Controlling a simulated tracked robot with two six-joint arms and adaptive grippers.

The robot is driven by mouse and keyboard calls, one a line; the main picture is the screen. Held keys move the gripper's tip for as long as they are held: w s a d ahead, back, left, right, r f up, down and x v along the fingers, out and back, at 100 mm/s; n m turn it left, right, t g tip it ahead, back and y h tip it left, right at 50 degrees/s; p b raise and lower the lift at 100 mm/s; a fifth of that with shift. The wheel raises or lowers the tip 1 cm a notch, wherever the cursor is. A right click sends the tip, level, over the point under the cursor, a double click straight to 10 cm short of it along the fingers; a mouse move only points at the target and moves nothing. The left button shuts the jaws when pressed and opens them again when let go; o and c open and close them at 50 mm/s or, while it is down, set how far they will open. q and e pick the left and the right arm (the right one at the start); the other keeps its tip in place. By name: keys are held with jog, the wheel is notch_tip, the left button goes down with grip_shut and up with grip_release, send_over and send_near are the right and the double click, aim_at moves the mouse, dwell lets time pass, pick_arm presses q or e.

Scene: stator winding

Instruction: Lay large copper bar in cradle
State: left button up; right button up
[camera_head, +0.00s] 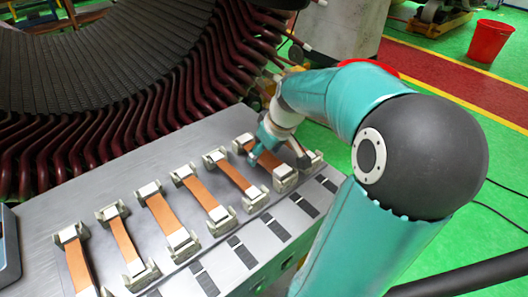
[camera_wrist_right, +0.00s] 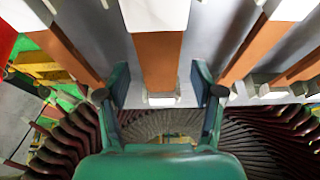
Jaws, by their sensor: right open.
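Several copper bars lie in a slanted row on a grey bench, each resting in a pair of pale end cradles with white blocks. The rightmost copper bar (camera_head: 268,160) rests in its cradle (camera_head: 284,177). My right gripper (camera_head: 278,155) is above that bar and hides part of it. In the right wrist view, my open right gripper (camera_wrist_right: 158,88) has one finger on each side of a copper bar (camera_wrist_right: 160,58). The fingers appear apart from the bar. My left gripper is not in view.
The large stator (camera_head: 150,85) with dark red windings stands behind the bench (camera_head: 130,170). Neighbouring bars lie close on the left. Dark slotted patches (camera_head: 247,257) line the bench front. A red bucket (camera_head: 490,40) stands on the floor far right.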

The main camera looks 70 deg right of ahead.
jog(key=v, duration=1.2)
